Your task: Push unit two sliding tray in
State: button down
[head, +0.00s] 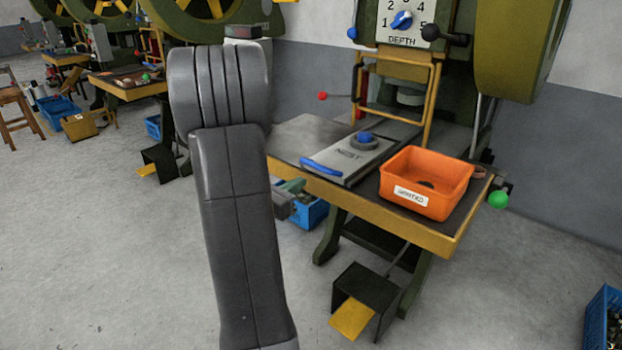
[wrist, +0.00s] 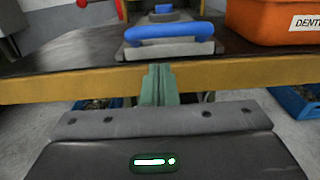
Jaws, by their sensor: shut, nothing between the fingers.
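The sliding tray (head: 368,152) is a grey metal plate marked NEST, lying on the press table with its blue handle (head: 321,168) near the table's front edge. A blue-topped round piece (head: 364,138) sits on the tray. In the wrist view the tray (wrist: 140,52) and handle (wrist: 170,33) are straight ahead at the top. My gripper (wrist: 157,68) has its green fingers shut together and empty, just in front of the table edge and below the handle, apart from it as far as I can see. In the head view my gripper (head: 296,185) is partly hidden behind my arm.
An orange bin (head: 425,183) labelled DENTED stands on the table (head: 436,238) right of the tray. A yellow guard frame (head: 398,88) stands at the press behind. Blue crates (head: 308,212) and a pedal box (head: 367,293) are below. The floor in front is clear.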

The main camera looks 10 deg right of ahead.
aim_at(322, 168)
jog(key=shift+b+x, duration=0.55)
jog(key=shift+x, duration=2.4)
jog(key=shift+b+x, duration=0.3)
jog(key=shift+x, duration=2)
